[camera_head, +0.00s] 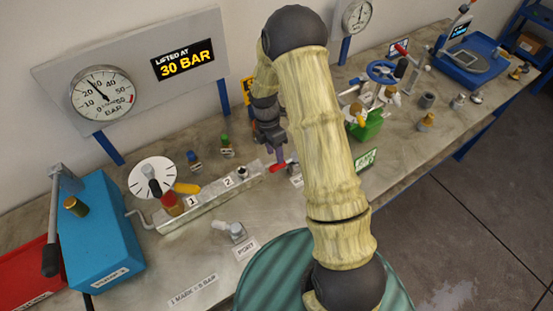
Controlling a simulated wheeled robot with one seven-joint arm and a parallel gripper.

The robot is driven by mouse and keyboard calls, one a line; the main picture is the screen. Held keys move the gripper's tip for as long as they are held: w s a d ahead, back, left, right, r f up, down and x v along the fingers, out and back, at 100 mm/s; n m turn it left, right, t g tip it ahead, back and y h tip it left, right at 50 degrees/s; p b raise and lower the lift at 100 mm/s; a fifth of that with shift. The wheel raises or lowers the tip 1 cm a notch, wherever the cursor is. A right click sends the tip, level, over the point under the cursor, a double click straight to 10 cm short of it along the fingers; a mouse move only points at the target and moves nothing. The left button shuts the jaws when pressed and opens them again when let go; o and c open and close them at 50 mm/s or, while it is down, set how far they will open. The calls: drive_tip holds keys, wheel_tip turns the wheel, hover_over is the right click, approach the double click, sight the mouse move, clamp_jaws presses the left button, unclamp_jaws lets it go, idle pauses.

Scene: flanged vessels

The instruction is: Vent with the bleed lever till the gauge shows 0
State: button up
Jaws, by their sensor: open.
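The large round gauge (102,93), marked in bar, is on the grey back panel at the left. Its dark needle points to the upper left, roughly between 20 and 30, too small to read exactly. A small red lever (278,167), which looks like the bleed lever, is at the right end of the metal manifold, beside a partly hidden label. My gripper (276,153) is open, pointing down just above the red lever. I cannot tell whether its fingers touch the lever. My arm hides part of the bench behind it.
The manifold (210,200) carries numbered fittings and a yellow handle (187,188). A blue pump box (98,235) with an upright lever stands at the left. A green bin (367,126) and blue handwheel (382,71) are right of my arm.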

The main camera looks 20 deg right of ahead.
drive_tip(key=shift+p+x, duration=0.5)
drive_tip(key=shift+x, duration=1.9)
drive_tip(key=shift+c, duration=0.3)
clamp_jaws()
